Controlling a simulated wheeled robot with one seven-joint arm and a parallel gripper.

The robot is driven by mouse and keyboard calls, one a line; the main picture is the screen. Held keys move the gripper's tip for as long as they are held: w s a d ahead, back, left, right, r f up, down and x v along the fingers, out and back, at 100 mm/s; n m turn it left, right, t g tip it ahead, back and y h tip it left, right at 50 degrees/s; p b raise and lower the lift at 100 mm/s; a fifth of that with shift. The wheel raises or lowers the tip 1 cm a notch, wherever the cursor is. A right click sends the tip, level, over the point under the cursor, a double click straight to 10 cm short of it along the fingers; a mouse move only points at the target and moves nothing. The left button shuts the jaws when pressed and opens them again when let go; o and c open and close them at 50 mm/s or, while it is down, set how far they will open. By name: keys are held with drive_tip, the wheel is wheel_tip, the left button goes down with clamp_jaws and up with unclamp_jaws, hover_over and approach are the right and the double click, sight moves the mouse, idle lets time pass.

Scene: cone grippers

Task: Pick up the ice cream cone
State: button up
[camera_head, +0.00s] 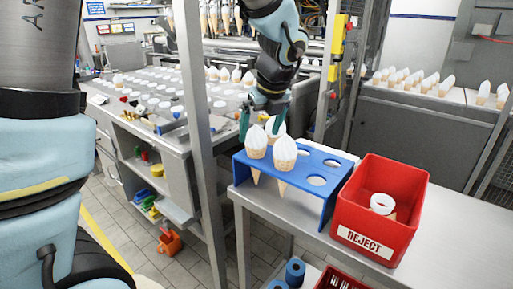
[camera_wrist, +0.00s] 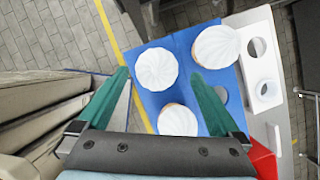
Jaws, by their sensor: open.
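Three cones with white swirled tops stand upright in a blue rack with holes (camera_head: 322,163): one at the front left (camera_head: 256,142), one in front (camera_head: 284,155), one behind them (camera_head: 275,128). My gripper (camera_head: 266,118), with two teal fingers, is open and empty over the rack's back left part. In the wrist view, my gripper (camera_wrist: 161,78) has one white top (camera_wrist: 156,69) between its fingertips; contact is not visible. A second top (camera_wrist: 178,120) lies nearer the palm and a third (camera_wrist: 215,46) beyond the right finger. The lower cone bodies are hidden there.
A red REJECT bin (camera_head: 372,240) stands right of the rack on the grey table (camera_head: 455,190), holding a white-topped piece. A metal post (camera_head: 197,130) rises left of the rack. More cones stand on the back right counter (camera_head: 440,97).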

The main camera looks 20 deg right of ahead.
sight(256, 140)
drive_tip(key=x, duration=0.4)
drive_tip(key=shift+a+f+p, duration=0.15)
drive_tip(key=shift+a+p, duration=0.1)
drive_tip(key=shift+p, duration=0.05)
drive_tip(key=shift+c, duration=0.2)
drive_tip(key=c, duration=0.8)
